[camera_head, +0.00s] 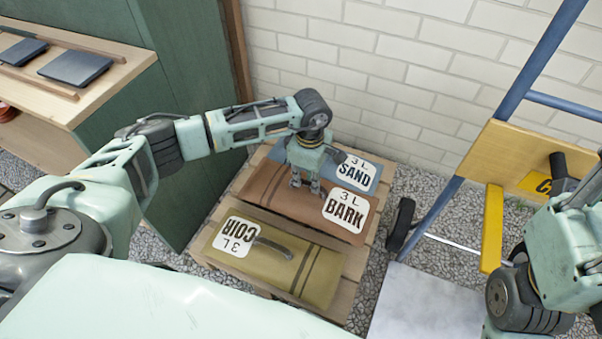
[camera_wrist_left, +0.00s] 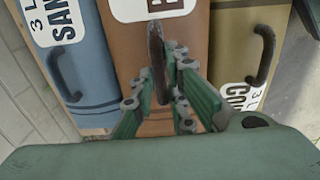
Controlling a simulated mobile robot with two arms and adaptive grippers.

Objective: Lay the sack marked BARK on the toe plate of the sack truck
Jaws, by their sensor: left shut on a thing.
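The brown sack marked BARK (camera_head: 270,187) lies flat on a wooden pallet (camera_head: 357,265), between the SAND and COIR sacks. My left gripper (camera_head: 307,188) is over its middle. In the left wrist view, the fingers (camera_wrist_left: 160,98) are shut on the dark handle (camera_wrist_left: 156,50) of the BARK sack. I cannot tell whether the sack is lifted off the pallet. The sack truck has blue rails (camera_head: 545,55) and stands at the right. Its pale grey toe plate (camera_head: 425,305) is at the bottom, partly cut off and bare where seen. My right arm shows at the right edge; its fingers are not seen.
The blue SAND sack (camera_head: 376,163) lies behind the BARK sack, the olive COIR sack (camera_head: 310,272) in front. A green cabinet side (camera_head: 190,70) stands left, a white brick wall (camera_head: 400,60) behind. A black truck wheel (camera_head: 402,225) is between pallet and toe plate.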

